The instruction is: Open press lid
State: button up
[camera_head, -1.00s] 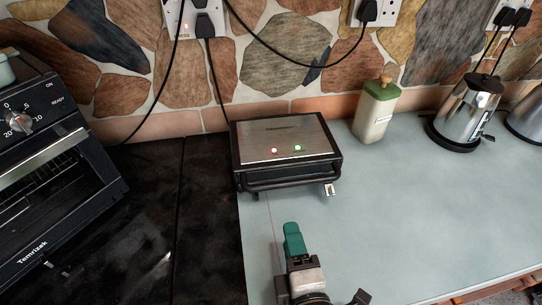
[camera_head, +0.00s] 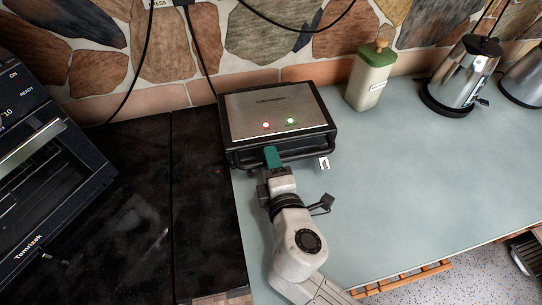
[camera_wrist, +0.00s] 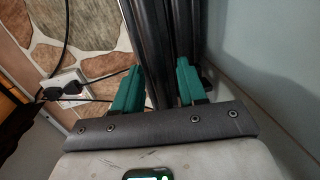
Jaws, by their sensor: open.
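The press (camera_head: 278,118) sits closed on the counter against the stone wall, with a brushed metal lid, a red light and a green light. Its dark handle bar (camera_head: 300,155) runs along the front edge. My gripper (camera_head: 272,157) is at the left part of this handle, its green fingers overlapping it in the head view. In the wrist view the two green fingers (camera_wrist: 157,88) are apart, with dark bars of the press (camera_wrist: 150,40) running between them. The gripper is open; I cannot tell whether a finger touches the handle.
An oven (camera_head: 45,180) stands at the left by a black counter surface (camera_head: 150,220). A green-topped canister (camera_head: 370,78) and a kettle (camera_head: 462,75) stand at the right back. The pale counter (camera_head: 420,170) right of the press is clear. Cables hang over the wall behind.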

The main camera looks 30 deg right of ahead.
jog(key=shift+w+d+f, duration=0.15)
jog(key=shift+w+d, duration=0.05)
jog(key=shift+w, duration=0.35)
grip_shut()
